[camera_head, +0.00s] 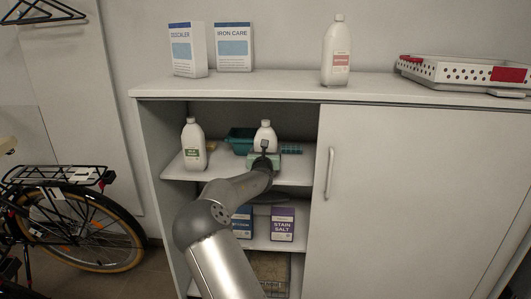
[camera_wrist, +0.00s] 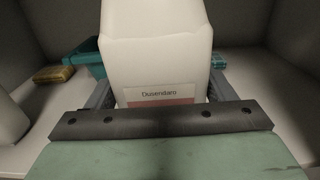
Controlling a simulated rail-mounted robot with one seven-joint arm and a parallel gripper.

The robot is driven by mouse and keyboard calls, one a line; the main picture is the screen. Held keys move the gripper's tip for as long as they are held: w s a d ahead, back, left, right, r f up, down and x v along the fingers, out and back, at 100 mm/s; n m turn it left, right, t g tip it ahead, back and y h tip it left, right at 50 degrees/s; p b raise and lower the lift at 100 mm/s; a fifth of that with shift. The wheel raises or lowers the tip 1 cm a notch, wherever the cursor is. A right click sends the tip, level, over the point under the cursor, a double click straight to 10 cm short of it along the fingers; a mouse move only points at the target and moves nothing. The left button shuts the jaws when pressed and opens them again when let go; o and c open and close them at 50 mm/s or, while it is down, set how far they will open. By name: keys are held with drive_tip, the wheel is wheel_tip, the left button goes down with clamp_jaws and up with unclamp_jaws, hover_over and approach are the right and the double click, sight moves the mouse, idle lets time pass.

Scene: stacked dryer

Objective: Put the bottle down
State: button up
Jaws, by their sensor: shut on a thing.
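A white bottle (camera_head: 265,132) is on or just above the middle shelf of the open cabinet side; its base is hidden behind my arm and gripper. In the wrist view the bottle (camera_wrist: 157,55) stands upright between my fingers, with part of a label reading "Dusendaro". My gripper (camera_head: 264,155) is shut on the bottle, one finger on each side, and it also shows in the wrist view (camera_wrist: 160,95). I cannot tell whether the bottle's base touches the shelf.
A teal basket (camera_head: 238,140) sits behind my gripper. Boxes, including a purple one (camera_head: 283,224), stand on the shelf below. A closed sliding door (camera_head: 420,190) covers the right side.

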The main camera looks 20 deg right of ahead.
drive_tip(key=o, duration=1.6)
drive_tip(key=shift+r, duration=0.1)
drive_tip(key=v, duration=1.2)
drive_tip(key=s+d+f+m+g+y, duration=0.1)
drive_tip(key=s+d+f+m+g, duration=0.1)
drive_tip(key=s+f+m+g, duration=0.45)
drive_tip(key=s+a+f+m+g+y, duration=0.35)
drive_tip(key=s+a+f+m, duration=0.4)
drive_tip(key=s+m, duration=0.3)
drive_tip(key=s+a+r+m+g+y, duration=0.1)
drive_tip(key=s+a+m, duration=0.3)
drive_tip(key=s, duration=0.5)
drive_tip(key=s+a+r+m+g+y, duration=0.1)
drive_tip(key=s+a+m+g+y, duration=0.1)
drive_tip(key=s+a, duration=0.4)
drive_tip(key=s+a+r+m+g+y, duration=0.1)
drive_tip(key=s+a+m, duration=0.4)
drive_tip(key=s, duration=0.7)
drive_tip(key=shift+s+m+g+y, duration=0.25)
drive_tip(key=shift+s+m+g, duration=0.05)
drive_tip(key=shift+m+g, duration=0.6)
